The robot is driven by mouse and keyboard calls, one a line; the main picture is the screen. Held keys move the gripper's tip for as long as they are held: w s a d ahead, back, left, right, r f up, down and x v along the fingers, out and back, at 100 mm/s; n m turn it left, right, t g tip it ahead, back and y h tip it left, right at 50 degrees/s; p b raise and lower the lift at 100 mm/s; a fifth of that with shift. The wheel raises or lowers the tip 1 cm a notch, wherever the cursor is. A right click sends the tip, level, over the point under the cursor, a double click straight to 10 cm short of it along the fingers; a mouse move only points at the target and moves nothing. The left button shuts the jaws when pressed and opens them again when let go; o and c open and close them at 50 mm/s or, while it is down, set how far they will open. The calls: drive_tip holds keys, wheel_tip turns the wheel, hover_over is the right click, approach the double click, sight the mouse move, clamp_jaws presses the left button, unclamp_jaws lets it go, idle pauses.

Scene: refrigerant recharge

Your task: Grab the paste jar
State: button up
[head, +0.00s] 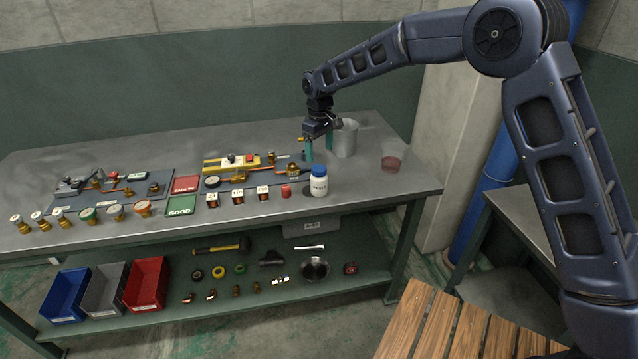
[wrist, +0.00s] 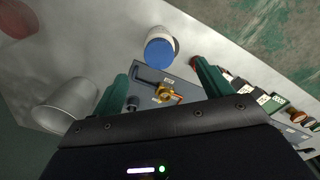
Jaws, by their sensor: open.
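The paste jar, which I take to be the white jar with the blue cap (head: 319,181), stands upright near the front edge of the workbench, on its right half. In the wrist view its blue cap (wrist: 158,53) shows from above, just past the line between the fingertips. My gripper (head: 318,147) points down behind and above the jar. Its two green fingers are apart with nothing between them, and they also show in the wrist view (wrist: 160,76). The fingers appear not to touch the jar.
A grey metal cup (head: 345,140) stands close behind my gripper. A clear cup with reddish contents (head: 391,164) stands right of it. A small red cylinder (head: 286,191) is left of the jar. A grey mat with brass fittings (head: 262,181) lies behind and left.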

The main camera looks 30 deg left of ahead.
sight(319, 168)
wheel_tip(319, 168, down, 5)
drive_tip(key=shift+f, duration=0.1)
drive_tip(key=shift+w+a+f, duration=0.1)
drive_tip(key=shift+f, duration=1.25)
drive_tip(key=shift+w+a+f, duration=0.1)
drive_tip(key=shift+f, duration=1.2)
drive_tip(key=c, duration=1.2)
drive_tip(key=shift+c, duration=0.2)
drive_tip(key=shift+r, duration=0.15)
